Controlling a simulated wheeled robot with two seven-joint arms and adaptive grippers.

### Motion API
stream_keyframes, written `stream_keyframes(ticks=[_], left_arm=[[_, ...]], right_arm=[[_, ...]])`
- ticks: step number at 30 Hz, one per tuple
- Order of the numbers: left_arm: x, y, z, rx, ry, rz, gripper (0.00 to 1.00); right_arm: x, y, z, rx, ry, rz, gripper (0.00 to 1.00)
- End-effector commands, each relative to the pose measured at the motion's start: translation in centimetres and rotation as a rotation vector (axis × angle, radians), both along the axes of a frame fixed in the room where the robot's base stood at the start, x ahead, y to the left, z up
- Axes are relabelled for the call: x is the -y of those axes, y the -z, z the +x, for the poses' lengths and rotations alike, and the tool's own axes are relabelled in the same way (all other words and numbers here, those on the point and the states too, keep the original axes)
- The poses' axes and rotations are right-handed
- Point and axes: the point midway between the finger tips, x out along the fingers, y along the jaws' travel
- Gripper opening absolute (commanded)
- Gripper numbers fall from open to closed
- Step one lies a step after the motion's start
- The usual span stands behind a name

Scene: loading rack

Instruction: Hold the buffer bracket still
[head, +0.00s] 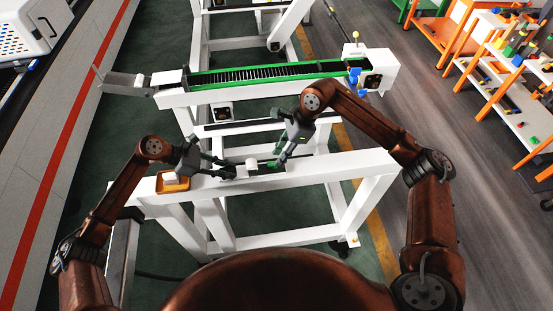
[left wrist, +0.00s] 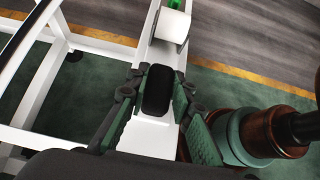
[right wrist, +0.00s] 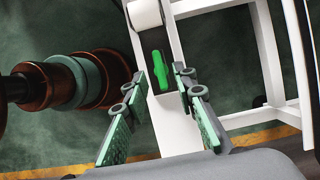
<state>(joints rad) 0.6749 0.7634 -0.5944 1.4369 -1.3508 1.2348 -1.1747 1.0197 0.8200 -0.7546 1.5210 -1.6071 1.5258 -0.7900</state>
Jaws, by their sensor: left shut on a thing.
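The black rounded piece between my left fingers (left wrist: 157,90), which I take for the buffer bracket, sits on the white beam (left wrist: 160,138). My left gripper (head: 228,172) is shut on it, one finger on each side. A white cylinder (head: 251,163) lies on the beam just beyond it; it also shows in the left wrist view (left wrist: 172,27). A green piece (right wrist: 160,70) lies on the beam past the cylinder. My right gripper (right wrist: 162,86) is open, with its fingers on either side of the green piece. I cannot tell whether they touch it.
An orange tray (head: 173,183) stands on the beam's left end. Behind is a green-edged conveyor (head: 265,73) with a blue piece (head: 354,76) at its right end. Orange shelves (head: 505,75) with small parts stand at the right. The beam's right part (head: 350,163) is clear.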

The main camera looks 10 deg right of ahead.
Motion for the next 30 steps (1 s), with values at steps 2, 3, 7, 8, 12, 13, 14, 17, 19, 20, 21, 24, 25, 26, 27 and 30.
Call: stream_keyframes(ticks=[2, 3, 7, 8, 12, 13, 14, 17, 19, 20, 21, 24, 25, 26, 27, 30], left_arm=[[0.0, 0.0, 0.0, 0.001, -0.001, -0.001, 0.0], [0.0, 0.0, 0.0, 0.001, -0.001, -0.001, 0.0], [0.0, 0.0, 0.0, 0.001, -0.001, 0.0, 0.0], [0.0, 0.0, 0.0, 0.001, -0.001, 0.0, 0.0], [0.0, 0.0, 0.0, 0.001, -0.001, 0.0, 0.0], [0.0, 0.0, 0.0, 0.001, -0.001, 0.0, 0.0], [0.0, 0.0, 0.0, 0.001, -0.001, 0.0, 0.0], [0.0, 0.0, 0.0, 0.001, -0.001, 0.0, 0.0], [0.0, 0.0, 0.0, 0.001, -0.001, 0.0, 0.0], [0.0, 0.0, 0.0, 0.001, -0.001, 0.0, 0.0], [0.0, 0.0, 0.0, 0.001, -0.001, 0.0, 0.0], [0.0, 0.0, 0.0, 0.001, -0.001, 0.0, 0.0], [0.0, 0.0, 0.0, 0.001, -0.001, 0.0, 0.0], [0.0, 0.0, 0.0, 0.001, -0.001, 0.0, 0.0], [0.0, 0.0, 0.0, 0.001, -0.001, 0.0, 0.0], [0.0, 0.0, 0.0, 0.001, -0.001, 0.0, 0.0]], right_arm=[[-0.5, 1.1, 0.0, -0.002, 0.0, 0.001, 0.25], [-0.7, 1.5, 0.0, -0.002, -0.001, 0.001, 0.25], [-1.0, 2.5, 0.0, -0.001, 0.001, 0.001, 0.25], [-1.1, 2.6, 0.0, -0.001, 0.001, 0.001, 0.25], [-1.2, 2.8, 0.0, 0.0, 0.001, 0.001, 0.25], [-1.2, 2.8, 0.0, 0.0, 0.001, 0.001, 0.25], [-1.2, 2.8, 0.0, 0.0, 0.001, 0.001, 0.25], [-1.1, 2.8, 0.0, 0.0, 0.001, 0.001, 0.25], [-1.2, 2.8, 0.0, 0.0, 0.001, 0.001, 0.22], [-1.2, 2.8, 0.0, 0.0, 0.001, 0.001, 0.2], [-1.2, 2.8, 0.0, 0.0, 0.001, 0.001, 0.17], [-1.2, 2.8, 0.0, 0.0, 0.001, 0.001, 0.1], [-1.2, 2.8, 0.0, 0.0, 0.001, 0.001, 0.08], [-1.1, 2.8, 0.0, 0.0, 0.001, 0.001, 0.06], [-1.1, 2.8, 0.0, 0.0, 0.001, 0.001, 0.03], [-1.1, 2.7, 0.0, 0.0, 0.001, 0.001, 0.0]])
